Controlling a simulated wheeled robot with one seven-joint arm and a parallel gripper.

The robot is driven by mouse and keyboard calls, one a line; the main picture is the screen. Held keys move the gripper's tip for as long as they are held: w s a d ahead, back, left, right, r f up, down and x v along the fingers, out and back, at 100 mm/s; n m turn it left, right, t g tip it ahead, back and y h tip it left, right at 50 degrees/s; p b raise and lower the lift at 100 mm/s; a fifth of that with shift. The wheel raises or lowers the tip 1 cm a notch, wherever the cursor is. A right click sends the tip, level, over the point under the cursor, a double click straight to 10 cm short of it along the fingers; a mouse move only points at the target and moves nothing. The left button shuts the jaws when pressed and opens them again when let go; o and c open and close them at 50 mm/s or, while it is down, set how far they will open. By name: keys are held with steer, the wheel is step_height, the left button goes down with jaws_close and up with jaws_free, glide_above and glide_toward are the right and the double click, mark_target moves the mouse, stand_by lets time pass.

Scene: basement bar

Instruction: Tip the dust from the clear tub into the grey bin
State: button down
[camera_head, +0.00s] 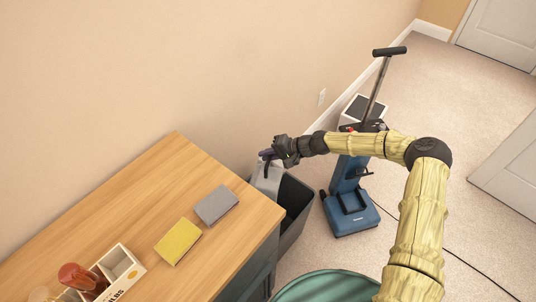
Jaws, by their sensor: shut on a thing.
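My gripper (268,156) is at the far end of my arm, near the wall and past the desk's far right corner. It is shut on the clear tub (268,180), a pale see-through box that hangs just below the fingers. The tub is over the back left part of the grey bin (296,207), an open dark grey bin on the floor beside the desk. I cannot tell the tub's exact tilt or see any dust in it. The bin's floor is hidden in shadow.
The wooden desk (150,205) fills the left, with a grey pad (216,204), a yellow pad (178,241) and a white divided box (120,268). A blue upright floor machine (350,205) stands right of the bin. A cable crosses the carpet, which is otherwise mostly clear.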

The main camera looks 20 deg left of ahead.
mark_target(263, 176)
stand_by(0.3)
steer(key=n+t, duration=0.1)
steer(key=s+r+n+t, duration=0.1)
steer(key=n+t, duration=0.1)
steer(key=shift+r+t, duration=0.1)
steer(key=shift+t, duration=0.2)
steer(key=shift+r+n+t+y+b, duration=0.1)
steer(key=shift+n+t+y+b, duration=0.25)
steer(key=shift+n+t, duration=0.2)
steer(key=shift+s+n+t, duration=0.15)
steer(key=shift+n+t, duration=0.1)
steer(key=shift+t, duration=0.1)
steer(key=s+f+n+t+b, duration=0.1)
steer(key=b, duration=0.3)
steer(key=s+f+n+t+y+b, duration=0.1)
steer(key=s+f+n+b, duration=0.1)
steer(key=b, duration=0.2)
steer(key=shift+d+f+t+y, duration=0.1)
steer(key=shift+f+t+y, duration=0.15)
steer(key=shift+t, duration=0.15)
steer(key=s+f+n+b, duration=0.1)
steer(key=b, duration=0.2)
steer(key=s+f+n+t+y+b, duration=0.1)
steer(key=n+b, duration=0.1)
steer(key=b, duration=0.1)
steer(key=shift+f+t+y, duration=0.15)
steer(key=shift+t+y, duration=0.15)
steer(key=shift+s+n+b, duration=0.15)
steer(key=shift+n+b, duration=0.35)
